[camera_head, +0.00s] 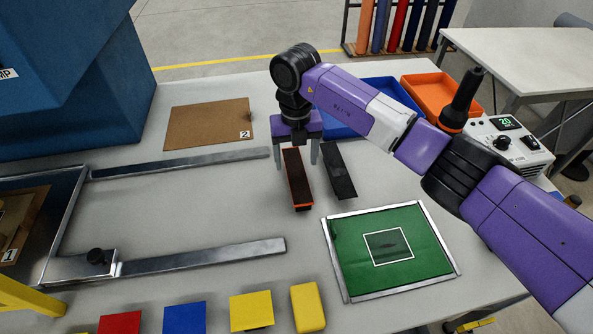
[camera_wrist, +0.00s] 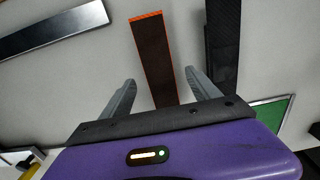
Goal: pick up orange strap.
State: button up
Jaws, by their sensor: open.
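The orange strap (camera_head: 298,179) is a flat dark strip with orange edges and lies on the grey table. My gripper (camera_head: 297,164) is over its far end, pointing down, with its fingers apart on either side of the strap. In the wrist view the strap (camera_wrist: 153,55) runs between the two open fingers (camera_wrist: 160,92), and its near end is hidden by my gripper. I cannot tell how high the fingertips are above the table. Nothing is held.
A black strap (camera_head: 338,170) lies close on the right. A green mat (camera_head: 345,262) is nearer the front. Metal rails (camera_head: 185,161) lie to the left. Blue and orange bins (camera_head: 425,92) and a control box (camera_head: 530,160) stand at the back right. Coloured pieces (camera_head: 307,309) line the front.

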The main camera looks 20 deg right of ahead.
jog(key=shift+f, duration=1.15)
jog(key=c, duration=1.4)
jog(key=shift+r, duration=0.15)
